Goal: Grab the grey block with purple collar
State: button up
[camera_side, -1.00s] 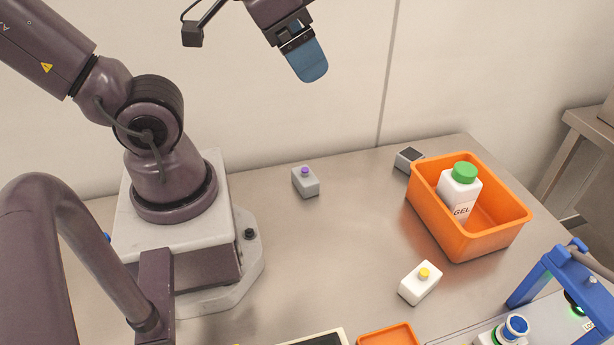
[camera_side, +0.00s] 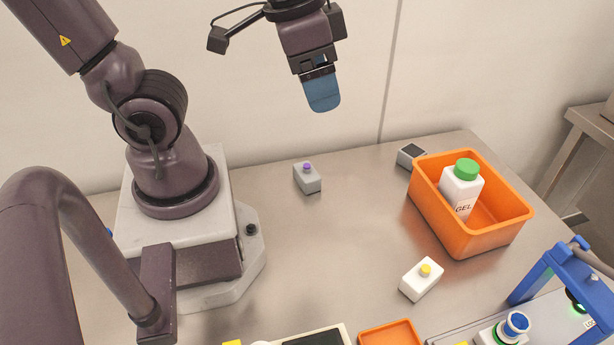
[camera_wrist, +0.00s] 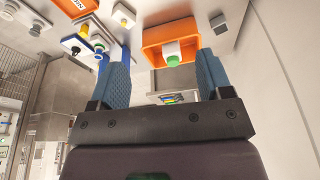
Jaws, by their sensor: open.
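The grey block with a purple collar (camera_side: 307,178) stands on the steel table to the right of my base in the side view. It is not seen in the wrist view. My gripper (camera_side: 323,106) is in the air above and slightly right of it, well clear of the table, with blue fingers pointing down. In the wrist view my gripper (camera_wrist: 162,80) has its two blue fingers apart with nothing held between them.
An orange bin (camera_side: 462,240) holding a white bottle with a green cap (camera_side: 462,187) stands at the right. A small dark-topped grey box (camera_side: 410,155) is behind it. A white block with a yellow collar (camera_side: 421,279) lies nearer. The table around the grey block is clear.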

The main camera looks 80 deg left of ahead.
notch_tip(320, 180, down, 12)
jog(key=w+d+m+g+y, duration=0.2)
jog(key=m+g+y, duration=0.2)
jog(key=m+g, duration=0.15)
jog(key=m+g+y, duration=0.1)
jog(key=m+y, duration=0.7)
jog(key=y, duration=0.1)
send_near(314, 182)
jog(key=s+d, duration=0.2)
jog(key=d, duration=0.1)
jog(key=shift+s+f, duration=0.1)
jog(key=shift+s, duration=0.2)
jog(key=shift+w+a+m+t, duration=0.15)
jog(key=shift+w+m+t, duration=0.2)
jog(key=shift+w, duration=0.2)
jog(key=shift+w+a+m+t, duration=0.2)
jog(key=shift+w+t, duration=0.1)
jog(key=shift+w, duration=0.25)
jog(key=shift+y, duration=0.3)
jog(key=x, duration=0.6)
jog(key=shift+s+a, duration=0.2)
jog(key=shift+a, duration=0.15)
jog(key=shift+x, duration=2.85)
jog(key=c, duration=1)
jog(key=shift+r, duration=0.25)
jog(key=shift+c, duration=0.2)
